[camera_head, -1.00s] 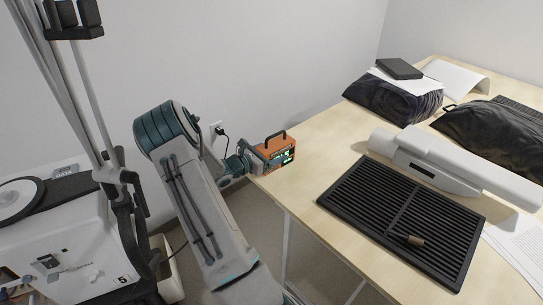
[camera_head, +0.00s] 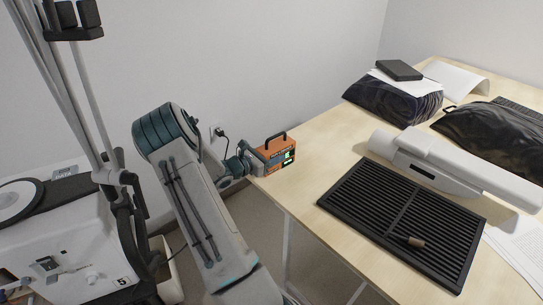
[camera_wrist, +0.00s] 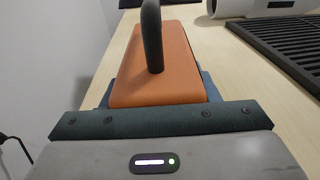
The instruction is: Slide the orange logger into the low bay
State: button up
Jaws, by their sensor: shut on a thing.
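The orange logger (camera_head: 277,152) has a black top handle and a small lit green display. It is at the left edge of the wooden table in the head view. My gripper (camera_head: 255,158) is shut on it from the left. In the wrist view the orange logger (camera_wrist: 160,65) sits just ahead of my gripper (camera_wrist: 160,112), its handle standing up. I cannot tell whether the logger rests on the table or is held just above it. I cannot make out a low bay in these views.
A black slatted tray (camera_head: 365,204) with a small brown piece (camera_head: 416,242) lies on the table (camera_head: 310,165). A long white device (camera_head: 445,168) lies behind it. Black bags (camera_head: 395,100) and papers are farther back. A white cart (camera_head: 75,250) stands at left.

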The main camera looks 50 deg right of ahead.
aim_at(265, 147)
jog(key=shift+r, duration=0.25)
jog(key=shift+r+p, duration=1.15)
jog(key=shift+r, duration=0.7)
